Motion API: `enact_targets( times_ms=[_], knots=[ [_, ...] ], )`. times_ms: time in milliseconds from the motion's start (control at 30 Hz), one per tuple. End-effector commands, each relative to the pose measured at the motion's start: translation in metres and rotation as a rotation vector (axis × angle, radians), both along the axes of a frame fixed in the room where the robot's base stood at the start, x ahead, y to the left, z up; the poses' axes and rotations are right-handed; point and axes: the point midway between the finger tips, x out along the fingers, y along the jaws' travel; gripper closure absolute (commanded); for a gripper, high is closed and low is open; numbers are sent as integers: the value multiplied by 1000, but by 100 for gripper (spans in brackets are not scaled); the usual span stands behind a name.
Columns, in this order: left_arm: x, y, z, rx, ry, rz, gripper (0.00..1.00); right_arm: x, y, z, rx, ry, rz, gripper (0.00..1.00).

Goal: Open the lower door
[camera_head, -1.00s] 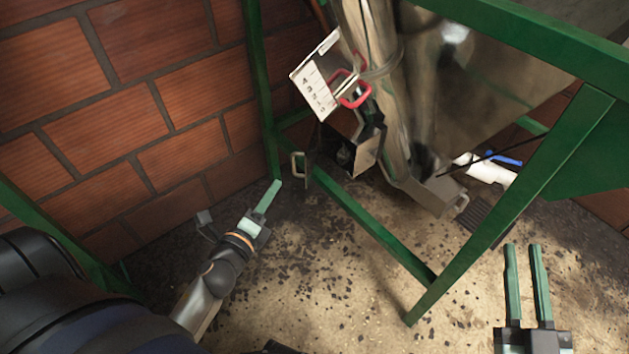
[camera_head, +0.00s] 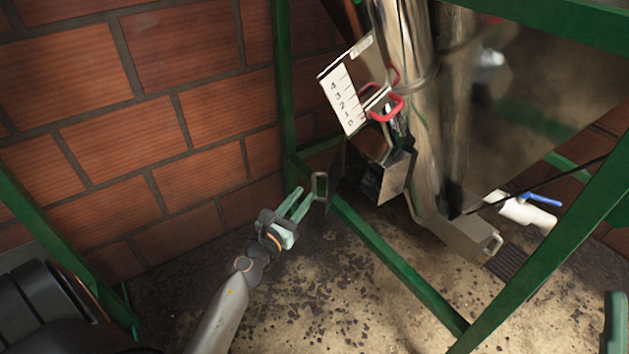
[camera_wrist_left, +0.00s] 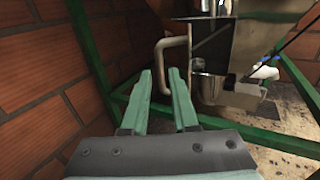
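A small metal box (camera_head: 397,172) sits low beside the steel tube. A thin dark panel with a pale loop handle (camera_head: 320,187) is at its left; I take this for the lower door. The panel is seen nearly edge-on, so its exact angle is unclear. In the left wrist view the handle (camera_wrist_left: 168,62) is ahead of the fingertips. My left gripper (camera_head: 303,195) is open and empty, its fingertips close to the handle; contact cannot be told. My right gripper (camera_head: 615,322) shows only one green finger at the right edge.
Green frame bars (camera_head: 395,265) run below and around the box. A brick wall (camera_head: 150,130) is behind on the left. A scale plate (camera_head: 343,98) and red handle (camera_head: 385,105) are above. A lower metal foot (camera_head: 460,238) and blue-handled valve (camera_head: 530,210) are right.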

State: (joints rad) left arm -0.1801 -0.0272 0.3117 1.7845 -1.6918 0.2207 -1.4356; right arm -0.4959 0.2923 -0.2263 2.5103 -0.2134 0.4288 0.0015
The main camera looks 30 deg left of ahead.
Motion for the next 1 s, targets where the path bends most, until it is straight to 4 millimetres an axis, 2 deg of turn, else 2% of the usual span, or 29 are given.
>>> enact_targets(
  times_ms=[33, 200, 400, 800, 1000],
  knots=[
    [10, 1, 1, -2, -2, 0, 73, 0, 0, 1, -1, 1, -1, 73],
    [37, 3, 0, -3, -2, -1, 73, 0, 0, -1, -1, 1, -1, 73],
    [56, 5, -1, -3, 0, 0, 73, 1, 0, -3, 3, 2, 0, 73],
    [62, 5, 0, -3, 0, -1, 73, 1, 0, -3, 4, 4, 2, 73],
    [62, 5, 0, -2, 0, -1, 94, 1, 0, -4, 4, 5, 2, 73]
  ],
)
